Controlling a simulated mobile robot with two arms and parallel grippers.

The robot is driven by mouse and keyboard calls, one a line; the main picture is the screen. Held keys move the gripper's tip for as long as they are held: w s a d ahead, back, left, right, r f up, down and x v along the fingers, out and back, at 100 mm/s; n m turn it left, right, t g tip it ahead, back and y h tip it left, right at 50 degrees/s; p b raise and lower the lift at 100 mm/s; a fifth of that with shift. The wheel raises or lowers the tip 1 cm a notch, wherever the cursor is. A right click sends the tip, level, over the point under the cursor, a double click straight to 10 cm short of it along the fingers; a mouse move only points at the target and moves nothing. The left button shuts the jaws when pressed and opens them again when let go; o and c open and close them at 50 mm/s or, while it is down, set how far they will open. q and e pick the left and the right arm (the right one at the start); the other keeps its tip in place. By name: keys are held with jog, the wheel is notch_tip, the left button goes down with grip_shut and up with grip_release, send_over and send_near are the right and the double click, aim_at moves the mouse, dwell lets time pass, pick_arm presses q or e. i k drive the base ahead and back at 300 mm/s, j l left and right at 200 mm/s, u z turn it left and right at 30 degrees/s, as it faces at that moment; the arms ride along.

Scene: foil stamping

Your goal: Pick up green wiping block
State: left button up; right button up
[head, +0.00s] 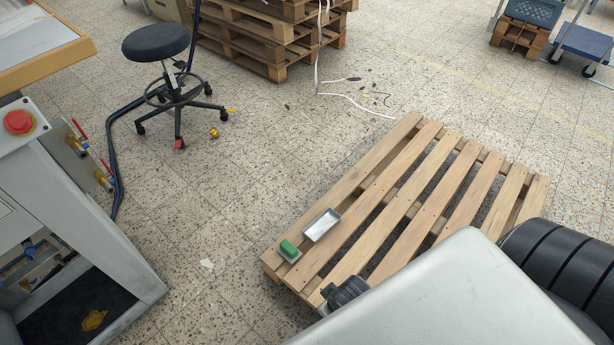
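The green wiping block (289,248) lies on a small grey plate at the near left corner of a wooden pallet (395,180). Nothing is touching the block. A shallow metal tray (321,225) lies beside it on the same pallet, to its right. A small black part (346,290) shows over the near edge of the pallet, a short way to the right of and nearer than the block. It may belong to my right gripper, but its fingers are hidden behind my large pale arm link. My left gripper is not in view.
A grey machine (75,215) with a red emergency button (18,122) stands at the left. A black stool (157,45) is behind it. Stacked pallets (270,40) and loose cables (360,100) are further back. The floor between machine and pallet is mostly clear.

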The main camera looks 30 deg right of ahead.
aim_at(287, 251)
jog(key=z, duration=0.75)
jog(key=k+l+u, duration=0.1)
jog(key=u, duration=1.35)
jog(key=k+l+z, duration=0.2)
jog(key=z, duration=0.95)
